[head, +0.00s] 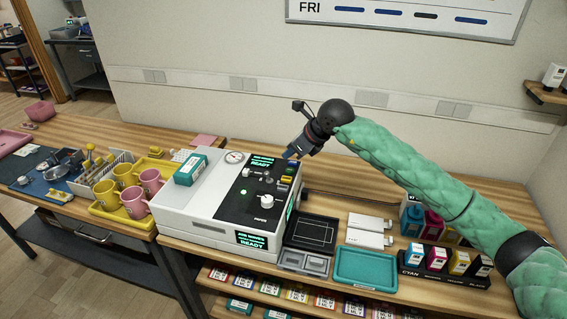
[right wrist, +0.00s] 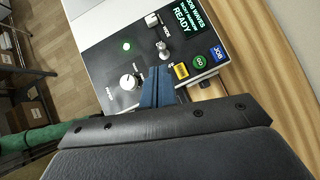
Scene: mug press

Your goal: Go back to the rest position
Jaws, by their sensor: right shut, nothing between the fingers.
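My right gripper (head: 293,153) hangs at the end of the green-sleeved arm, just above the back right part of the press machine's control panel. Its blue fingertips are shut together with nothing between them, and they also show in the right wrist view (right wrist: 157,87). The white press machine (head: 190,212) stands on the wooden counter. Its black panel (head: 243,200) has knobs, a green light and screens reading READY. In the right wrist view the fingertips appear beside a yellow button (right wrist: 181,71) and a green GO button (right wrist: 199,62); whether they touch anything cannot be told. My left gripper is out of view.
A yellow tray (head: 104,214) with yellow and pink mugs stands left of the machine. A teal box (head: 190,169) lies on the machine. A black tray (head: 311,232), a teal tray (head: 365,269) and ink bottles (head: 436,257) are on the right. The wall is behind.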

